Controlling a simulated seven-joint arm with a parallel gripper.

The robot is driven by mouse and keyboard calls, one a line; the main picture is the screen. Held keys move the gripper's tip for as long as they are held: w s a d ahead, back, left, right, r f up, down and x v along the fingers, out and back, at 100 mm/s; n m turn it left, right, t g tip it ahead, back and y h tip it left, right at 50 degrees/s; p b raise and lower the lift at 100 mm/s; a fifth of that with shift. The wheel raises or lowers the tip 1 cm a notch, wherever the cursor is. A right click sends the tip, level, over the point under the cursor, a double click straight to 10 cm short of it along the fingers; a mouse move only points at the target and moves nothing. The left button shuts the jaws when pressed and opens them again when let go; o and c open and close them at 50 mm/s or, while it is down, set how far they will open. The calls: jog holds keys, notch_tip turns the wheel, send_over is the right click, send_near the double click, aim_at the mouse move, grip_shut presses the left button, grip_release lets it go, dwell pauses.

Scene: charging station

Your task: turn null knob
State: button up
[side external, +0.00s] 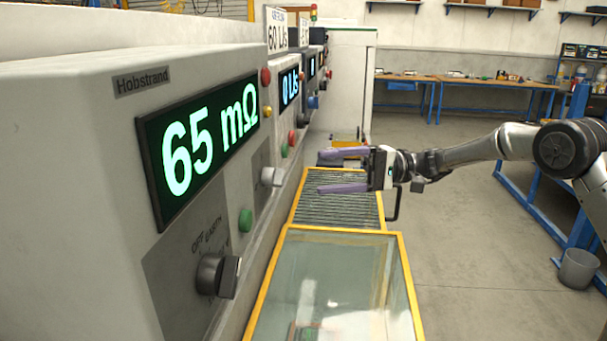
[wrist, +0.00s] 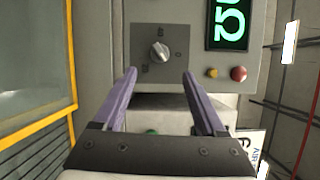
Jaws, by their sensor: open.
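A silver knob (side external: 271,177) sits on a dark grey plate at the right end of the front of the near machine, which reads 65 mΩ. It also shows in the wrist view (wrist: 160,52), ahead of and between my fingertips; its labels are too small to read. A darker knob (side external: 217,275) with OFF and EARTH marks sits lower left on the same machine. I cannot read "null" by either knob. My gripper (side external: 321,171) is open and empty, its two purple fingers pointing at the machines. It also shows in the wrist view (wrist: 160,75), apart from the knob.
A red button (side external: 265,76) and a yellow button (side external: 267,112) are above the silver knob. A green button (side external: 245,222) is at its lower left. More machines stand beyond. A yellow-framed glass cover (side external: 335,285) and a roller conveyor (side external: 340,205) run along the front.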

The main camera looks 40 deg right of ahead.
jog(key=shift+v, duration=2.4)
jog(key=n+t+h, duration=0.4)
jog(key=n+t, duration=0.2)
send_near(283, 178)
jog(key=x, duration=1)
jog(key=shift+w+f, duration=0.1)
jog(key=shift+w, duration=0.15)
jog(key=shift+c, duration=0.3)
grip_shut()
